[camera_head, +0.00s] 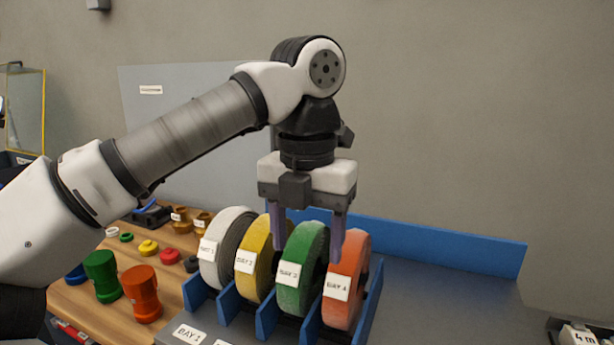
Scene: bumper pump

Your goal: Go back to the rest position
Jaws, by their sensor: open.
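My gripper (307,240) points down over the blue rack (265,318) in the head view. Its two purple-grey fingers are apart. One finger is by the yellow roll and the other is between the green and orange rolls, partly in front of them. The rack holds a white roll (215,268), a yellow roll (247,280), a green roll (295,297) and an orange roll (340,308), all upright with white labels. Whether the fingers touch the green roll cannot be told.
Left of the rack, a wooden table (85,310) carries green (101,277) and orange (142,294) cylindrical parts and several small coloured pieces. A low blue wall (440,246) stands behind the rack. The grey surface (450,310) to the right is mostly clear.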

